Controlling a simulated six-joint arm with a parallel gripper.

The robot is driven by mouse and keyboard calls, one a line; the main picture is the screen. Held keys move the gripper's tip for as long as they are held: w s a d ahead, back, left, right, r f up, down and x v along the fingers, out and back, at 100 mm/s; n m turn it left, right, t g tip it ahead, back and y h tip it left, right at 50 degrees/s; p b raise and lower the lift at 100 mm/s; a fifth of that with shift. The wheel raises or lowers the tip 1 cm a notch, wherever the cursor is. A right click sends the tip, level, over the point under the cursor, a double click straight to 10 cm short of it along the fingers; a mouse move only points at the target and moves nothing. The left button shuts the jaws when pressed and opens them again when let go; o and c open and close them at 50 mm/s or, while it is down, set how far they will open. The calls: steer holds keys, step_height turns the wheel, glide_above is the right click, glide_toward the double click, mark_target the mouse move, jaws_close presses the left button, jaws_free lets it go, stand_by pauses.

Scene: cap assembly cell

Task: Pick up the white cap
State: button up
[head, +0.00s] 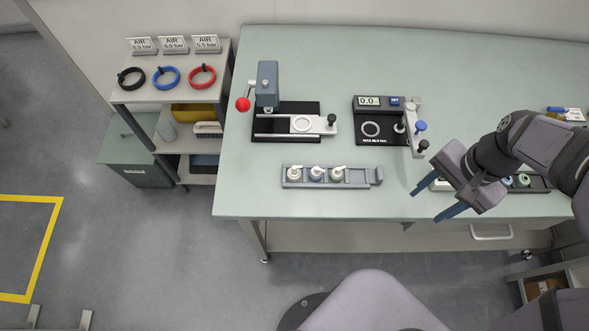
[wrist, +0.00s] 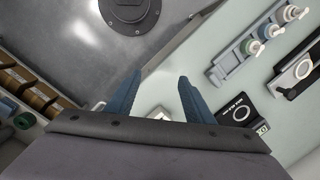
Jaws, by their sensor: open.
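My gripper (head: 425,206) is open and empty above the right front of the bench, its blue fingers pointing left and down; they also show in the wrist view (wrist: 159,76). I cannot make out a white cap for certain. Behind my gripper, a dark tray (head: 546,184) holds teal-green round pieces (head: 523,180); my gripper and arm hide part of this area. A small pale object (head: 433,180) shows just behind the fingers. A pale piece (wrist: 160,114) also shows low between the fingers in the wrist view; I cannot tell what it is.
A grey rack (head: 359,177) holds three white-topped pump pieces (head: 316,173). Behind it are a press (head: 267,84) with a red knob and a black gauge unit (head: 366,136). A shelf (head: 163,95) with coloured rings stands left. The bench's front left is clear.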

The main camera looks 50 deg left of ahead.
steer(key=s+a+r+g+p, duration=0.1)
steer(key=s+a, duration=0.1)
steer(key=a, duration=0.7)
steer(key=s+a+g, duration=0.1)
steer(key=s+a, duration=0.1)
steer(key=a, duration=0.7)
steer(key=m+g+p, duration=0.1)
glide_above(295, 167)
steer(key=w, duration=0.2)
steer(key=shift+d+p+x, duration=0.15)
steer(key=shift+p+x, duration=0.65)
steer(key=shift+x, duration=0.95)
steer(key=shift+d+p+x, duration=0.15)
steer(key=shift+p+x, duration=0.65)
steer(key=shift+x, duration=0.95)
steer(key=shift+w+f, duration=0.1)
steer(key=shift+w, duration=0.05)
steer(key=shift+c, duration=0.6)
steer(key=c, duration=0.7)
